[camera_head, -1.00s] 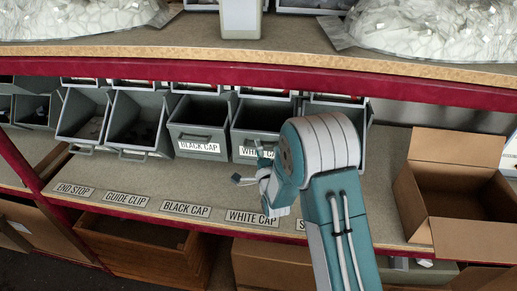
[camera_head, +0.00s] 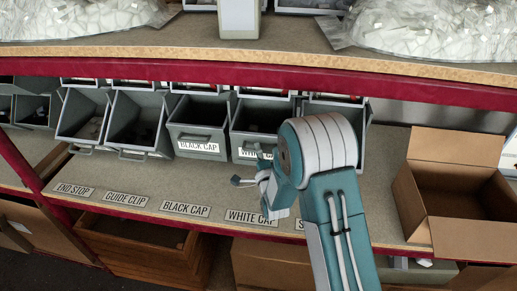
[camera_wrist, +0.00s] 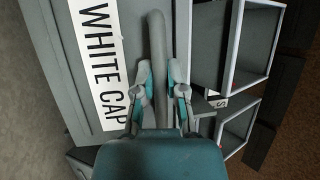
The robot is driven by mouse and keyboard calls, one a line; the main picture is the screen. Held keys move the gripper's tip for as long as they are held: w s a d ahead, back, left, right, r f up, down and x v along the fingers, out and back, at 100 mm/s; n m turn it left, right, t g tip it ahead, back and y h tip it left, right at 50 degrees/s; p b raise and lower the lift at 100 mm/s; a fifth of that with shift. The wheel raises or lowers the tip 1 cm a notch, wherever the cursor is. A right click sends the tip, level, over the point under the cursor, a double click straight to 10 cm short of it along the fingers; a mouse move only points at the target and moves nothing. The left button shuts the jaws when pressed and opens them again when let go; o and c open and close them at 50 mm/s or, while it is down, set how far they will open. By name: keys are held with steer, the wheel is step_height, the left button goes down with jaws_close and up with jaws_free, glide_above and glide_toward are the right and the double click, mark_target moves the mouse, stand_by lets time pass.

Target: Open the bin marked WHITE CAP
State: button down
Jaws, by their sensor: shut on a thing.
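The grey WHITE CAP bin (camera_head: 257,116) stands on the middle shelf, right of the BLACK CAP bin (camera_head: 198,113). Its front label is partly covered by my arm in the head view. In the wrist view the white label (camera_wrist: 101,62) reads WHITE CAP, turned sideways. My gripper (camera_wrist: 162,75) is shut on the bin's grey bar handle (camera_wrist: 158,45), with one finger on each side of it. In the head view my arm hides most of the fingers and the right part of the bin front.
More tilted grey bins (camera_head: 140,120) stand to the left. A shelf-edge tag WHITE CAP (camera_head: 246,217) lies below the bin. An open cardboard box (camera_head: 470,232) stands at right. The upper shelf's red edge (camera_head: 215,72) runs just above the bins.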

steer(key=shift+s+a+f, duration=0.15)
steer(key=shift+s+f, duration=0.5)
steer(key=shift+f, duration=0.4)
steer(key=shift+s+a+f, duration=0.15)
steer(key=shift+s+f, duration=0.5)
steer(key=shift+f, duration=0.4)
steer(key=shift+s+a+f, duration=0.15)
steer(key=shift+s+f, duration=0.5)
steer(key=shift+f, duration=0.4)
steer(key=c, duration=0.7)
jaws_free()
steer(key=shift+s, duration=0.1)
steer(key=v, duration=1.2)
steer(key=shift+a, duration=0.1)
